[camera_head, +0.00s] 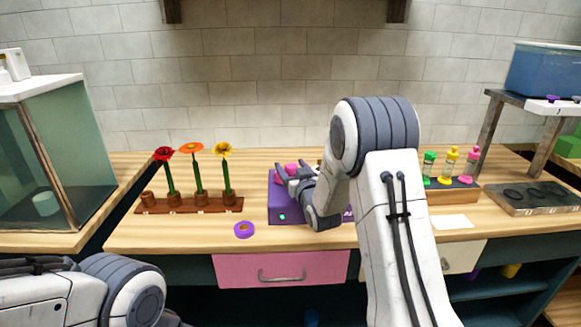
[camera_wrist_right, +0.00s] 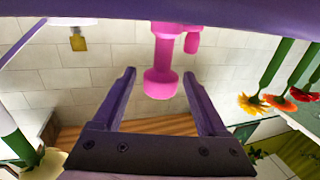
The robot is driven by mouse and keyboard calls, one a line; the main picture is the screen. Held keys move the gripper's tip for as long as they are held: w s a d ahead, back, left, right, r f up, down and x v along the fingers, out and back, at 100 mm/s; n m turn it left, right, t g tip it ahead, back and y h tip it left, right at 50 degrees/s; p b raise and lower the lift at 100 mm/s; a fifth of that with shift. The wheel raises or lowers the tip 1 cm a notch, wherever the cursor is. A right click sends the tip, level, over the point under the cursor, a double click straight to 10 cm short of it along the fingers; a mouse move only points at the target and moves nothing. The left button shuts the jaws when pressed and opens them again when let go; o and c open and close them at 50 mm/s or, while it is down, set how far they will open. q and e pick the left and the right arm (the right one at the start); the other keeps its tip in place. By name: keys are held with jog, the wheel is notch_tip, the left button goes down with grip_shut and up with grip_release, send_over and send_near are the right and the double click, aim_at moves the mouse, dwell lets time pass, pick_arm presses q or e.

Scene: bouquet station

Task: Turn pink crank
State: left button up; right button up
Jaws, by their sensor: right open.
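The pink crank (camera_head: 291,168) shows at the top of a purple box (camera_head: 282,212) on the table, partly hidden by my right gripper. In the right wrist view the pink crank (camera_wrist_right: 160,76) hangs into the picture from the purple box (camera_wrist_right: 230,14), with its knob between the fingers. My right gripper (camera_head: 293,180) is open around the crank's knob; in the wrist view its two fingers (camera_wrist_right: 159,79) stand apart on either side, with gaps visible. My left gripper is out of view; only my left arm shows at the lower left.
A wooden rack (camera_head: 190,205) with red, orange and yellow flowers stands to the left. A purple tape ring (camera_head: 244,230) lies in front. Coloured bottles (camera_head: 450,166) and a dark-topped tray (camera_head: 540,198) are at the right. A glass tank (camera_head: 60,165) is at the far left.

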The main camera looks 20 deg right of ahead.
grip_shut()
jog(key=shift+a+f, duration=0.1)
jog(key=shift+a, duration=0.05)
jog(key=shift+f+m+h+b, duration=0.1)
jog(key=shift+m+h+b, duration=0.7)
jog(key=shift+h+b, duration=0.35)
jog(key=shift+a+m+g+h+b, duration=0.1)
jog(key=shift+m+g+h+b, duration=0.25)
jog(key=shift+m+h, duration=0.65)
jog(key=shift+h, duration=0.75)
jog(key=shift+r+m+g+h, duration=0.2)
jog(key=shift+m+g+h, duration=0.65)
jog(key=shift+h, duration=0.25)
jog(key=shift+m+g+h+p, duration=1.2)
jog(key=shift+m+h, duration=0.45)
jog(key=shift+h, duration=0.45)
jog(key=shift+g, duration=0.3)
